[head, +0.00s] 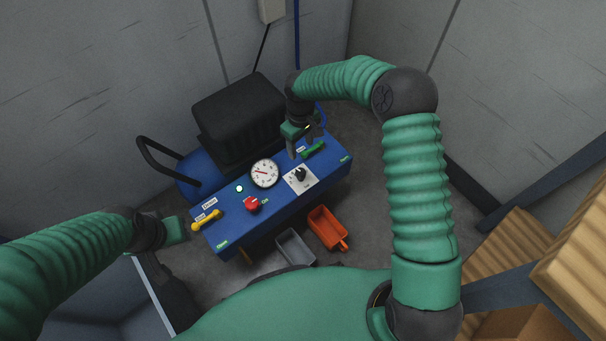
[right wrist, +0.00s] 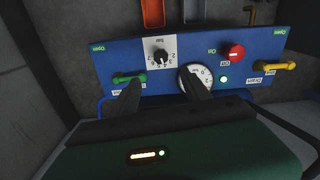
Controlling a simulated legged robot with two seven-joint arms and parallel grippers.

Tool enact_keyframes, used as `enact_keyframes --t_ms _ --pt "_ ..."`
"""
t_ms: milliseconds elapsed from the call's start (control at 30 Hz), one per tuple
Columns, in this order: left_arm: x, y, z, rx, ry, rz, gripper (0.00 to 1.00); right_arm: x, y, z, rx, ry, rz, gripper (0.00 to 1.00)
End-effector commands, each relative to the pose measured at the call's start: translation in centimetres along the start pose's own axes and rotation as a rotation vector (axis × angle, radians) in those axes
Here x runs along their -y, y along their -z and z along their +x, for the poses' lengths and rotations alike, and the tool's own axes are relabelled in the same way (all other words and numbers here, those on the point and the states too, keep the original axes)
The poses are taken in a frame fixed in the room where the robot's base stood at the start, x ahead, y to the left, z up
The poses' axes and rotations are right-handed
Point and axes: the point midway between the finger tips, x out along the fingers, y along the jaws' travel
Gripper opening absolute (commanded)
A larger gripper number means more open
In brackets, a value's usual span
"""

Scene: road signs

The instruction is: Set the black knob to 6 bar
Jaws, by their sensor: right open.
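The black knob (head: 300,174) sits on a white square scale plate on the blue panel (head: 230,234). In the right wrist view the knob (right wrist: 160,57) shows with numbers around it; its exact setting is too small to read. A round white gauge (head: 265,173) is beside it, partly hidden by a finger in the right wrist view. My right gripper (head: 304,148) is open and empty above the panel's far right part, near the green handle (head: 313,150), apart from the knob. My left gripper (head: 178,230) is left of the panel; its jaws cannot be made out.
A red knob (head: 251,204) and a yellow handle (head: 206,220) are on the panel's left half. A black box-shaped unit (head: 240,115) stands behind. An orange bin (head: 327,228) and a grey bin (head: 295,248) lie in front. Wooden crates (head: 500,255) are at right.

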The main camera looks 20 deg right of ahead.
Motion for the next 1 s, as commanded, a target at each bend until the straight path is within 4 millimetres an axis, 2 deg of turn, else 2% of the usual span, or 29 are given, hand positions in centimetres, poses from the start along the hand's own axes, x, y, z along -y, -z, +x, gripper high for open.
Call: enact_keyframes --t_ms 33,200,500,700,967,1000 --pt "0.0 -0.2 0.8 0.000 0.000 0.000 0.36 0.1 -0.1 1.6 0.003 0.002 -0.001 0.56" --pt "0.0 -0.7 3.0 0.001 0.000 0.000 0.36 0.1 -0.1 6.2 0.004 0.004 0.000 0.56" --pt "0.0 -1.6 6.5 0.001 0.000 0.000 0.36 0.1 -0.1 13.5 0.002 0.003 0.001 0.56" --pt "0.0 -1.8 7.3 0.001 0.000 0.000 0.36 0.1 0.0 15.5 0.001 0.002 0.000 0.56" --pt "0.0 -1.7 7.2 0.001 0.000 0.000 0.36 0.1 0.0 15.5 0.000 0.001 0.000 0.56" --pt "0.0 -1.7 7.2 0.001 0.000 0.000 0.36 0.1 0.0 15.5 0.001 0.001 0.000 0.53"
